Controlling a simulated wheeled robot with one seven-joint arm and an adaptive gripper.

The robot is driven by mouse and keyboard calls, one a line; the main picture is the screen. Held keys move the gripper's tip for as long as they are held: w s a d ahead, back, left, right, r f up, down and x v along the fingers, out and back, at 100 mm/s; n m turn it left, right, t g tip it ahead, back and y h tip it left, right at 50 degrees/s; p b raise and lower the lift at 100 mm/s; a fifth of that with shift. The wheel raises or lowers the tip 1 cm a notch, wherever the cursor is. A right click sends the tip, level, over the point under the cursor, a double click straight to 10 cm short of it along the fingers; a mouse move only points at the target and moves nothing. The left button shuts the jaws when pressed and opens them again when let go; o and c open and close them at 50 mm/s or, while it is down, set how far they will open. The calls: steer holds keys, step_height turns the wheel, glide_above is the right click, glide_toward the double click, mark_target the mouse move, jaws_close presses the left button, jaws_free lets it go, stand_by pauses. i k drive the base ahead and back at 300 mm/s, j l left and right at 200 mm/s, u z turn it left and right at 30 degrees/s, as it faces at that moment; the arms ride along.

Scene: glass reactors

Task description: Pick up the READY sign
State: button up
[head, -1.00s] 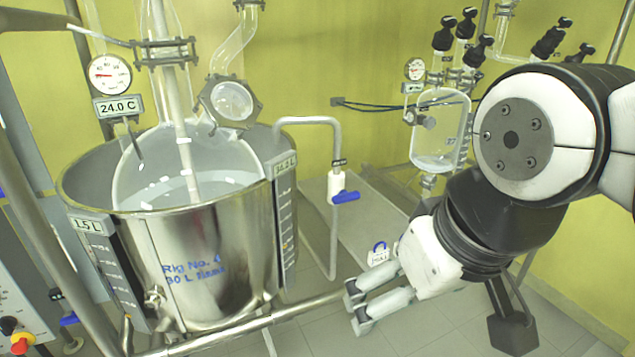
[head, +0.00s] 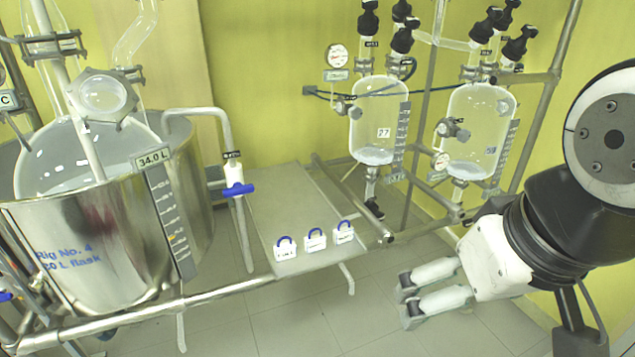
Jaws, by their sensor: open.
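Three small white signs with blue hoop handles stand in a row on a grey shelf (head: 285,205). They are the left sign (head: 286,254), the middle sign (head: 315,243) and the right sign (head: 344,236). Their lettering is too small to read, so I cannot tell which one says READY. My gripper (head: 404,298) is open and empty. In the picture it lies to the right of and below the signs, apart from them, with its fingers pointing left.
A steel vessel (head: 100,250) stands at the left, with a pipe and blue-handled valve (head: 238,190) beside it. Two glass reactors (head: 378,120) (head: 478,130) hang on a pipe frame behind. A horizontal rail (head: 230,290) runs along the shelf's front. Tiled floor lies below.

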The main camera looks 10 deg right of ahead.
mark_target(343, 235)
steer(key=j+z, duration=0.35)
steer(key=j, duration=0.55)
steer(key=k+j+z, duration=0.1)
steer(key=j+z, duration=0.25)
steer(key=j, duration=0.55)
